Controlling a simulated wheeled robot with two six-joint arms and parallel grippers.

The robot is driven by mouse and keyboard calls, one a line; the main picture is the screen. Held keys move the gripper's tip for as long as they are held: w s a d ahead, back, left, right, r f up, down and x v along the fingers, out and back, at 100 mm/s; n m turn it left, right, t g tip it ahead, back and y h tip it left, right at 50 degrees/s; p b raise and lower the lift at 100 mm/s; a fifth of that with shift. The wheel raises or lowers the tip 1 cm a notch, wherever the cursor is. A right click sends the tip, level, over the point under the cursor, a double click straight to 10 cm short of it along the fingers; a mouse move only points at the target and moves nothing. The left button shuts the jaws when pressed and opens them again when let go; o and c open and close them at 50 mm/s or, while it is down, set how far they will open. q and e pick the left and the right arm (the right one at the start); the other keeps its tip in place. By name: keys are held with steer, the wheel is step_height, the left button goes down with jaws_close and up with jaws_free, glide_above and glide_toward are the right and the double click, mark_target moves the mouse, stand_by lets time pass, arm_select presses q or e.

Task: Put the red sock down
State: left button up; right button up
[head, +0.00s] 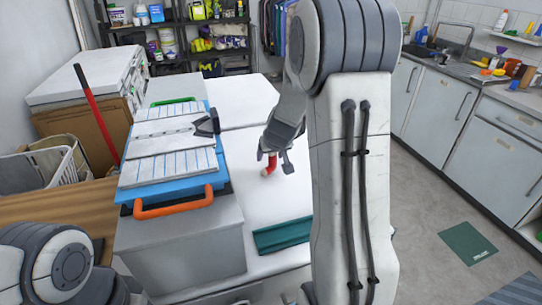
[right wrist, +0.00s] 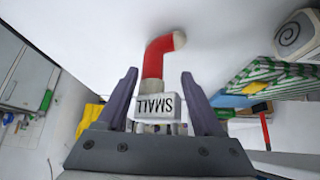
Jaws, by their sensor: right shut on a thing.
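The red sock (head: 270,163) hangs below my right gripper (head: 279,157), over the white table top in the head view. In the right wrist view, the red sock (right wrist: 155,62) points away from my right gripper (right wrist: 159,90), with a paler bent end. My right gripper is shut on the sock. I cannot tell whether the sock's lower end touches the table. My left arm shows at the lower left of the head view, but its gripper is out of view.
The white table top (head: 246,196) is clear around the sock. A dark green strip (head: 284,234) lies near its front edge. A white basket (head: 43,168) stands farther left.

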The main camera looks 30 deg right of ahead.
steer(key=shift+f, duration=0.2)
steer(key=o, duration=1.5)
steer(key=shift+c, duration=0.2)
steer(key=shift+r, duration=0.1)
steer(key=shift+r, duration=0.2)
steer(key=p+v, duration=0.5)
steer(key=v, duration=0.7)
